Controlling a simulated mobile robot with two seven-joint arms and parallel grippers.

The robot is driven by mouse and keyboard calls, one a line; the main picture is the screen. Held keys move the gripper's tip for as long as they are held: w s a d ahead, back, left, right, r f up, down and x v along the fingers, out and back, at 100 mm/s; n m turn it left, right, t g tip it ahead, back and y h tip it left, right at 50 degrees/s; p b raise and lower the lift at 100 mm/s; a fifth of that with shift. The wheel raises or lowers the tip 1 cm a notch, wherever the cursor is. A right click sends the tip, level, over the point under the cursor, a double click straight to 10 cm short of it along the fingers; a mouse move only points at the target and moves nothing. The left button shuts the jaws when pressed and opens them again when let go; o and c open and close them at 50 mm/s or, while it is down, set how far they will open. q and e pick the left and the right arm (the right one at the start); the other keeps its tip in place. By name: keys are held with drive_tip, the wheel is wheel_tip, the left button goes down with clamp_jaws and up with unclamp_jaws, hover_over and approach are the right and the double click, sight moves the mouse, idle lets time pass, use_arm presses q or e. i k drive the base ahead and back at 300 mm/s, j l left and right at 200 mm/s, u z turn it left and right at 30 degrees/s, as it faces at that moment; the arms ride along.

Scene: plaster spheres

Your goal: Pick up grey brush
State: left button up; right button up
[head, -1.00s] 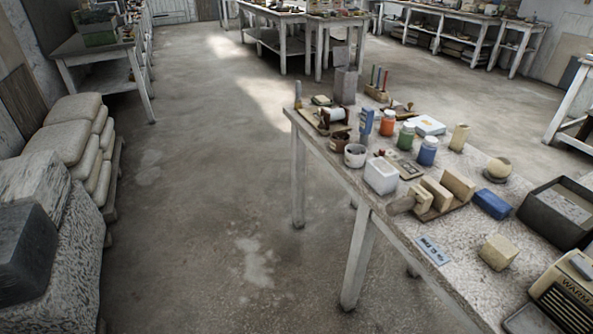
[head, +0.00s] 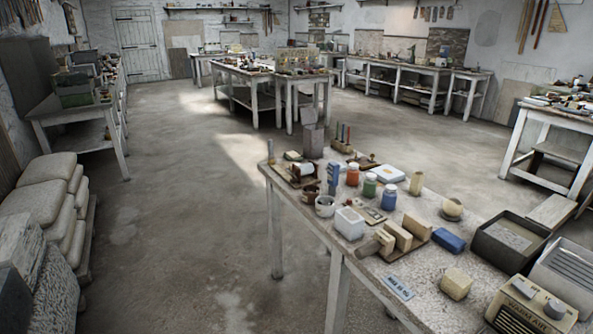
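I cannot pick out a grey brush for certain in the head view. The near table (head: 415,262) on the right carries many small items, and the tables further back carry items too small to name. Neither of my grippers shows.
Stacked sacks (head: 40,192) line the left. The floor (head: 180,220) between is clear.

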sight(272, 161)
drive_tip(key=i+j+z, duration=0.25)
drive_tip(key=i+j, duration=0.25)
drive_tip(key=j, duration=0.25)
drive_tip(key=i+j+z, duration=0.25)
drive_tip(key=i+j, duration=0.2)
drive_tip(key=j, duration=0.35)
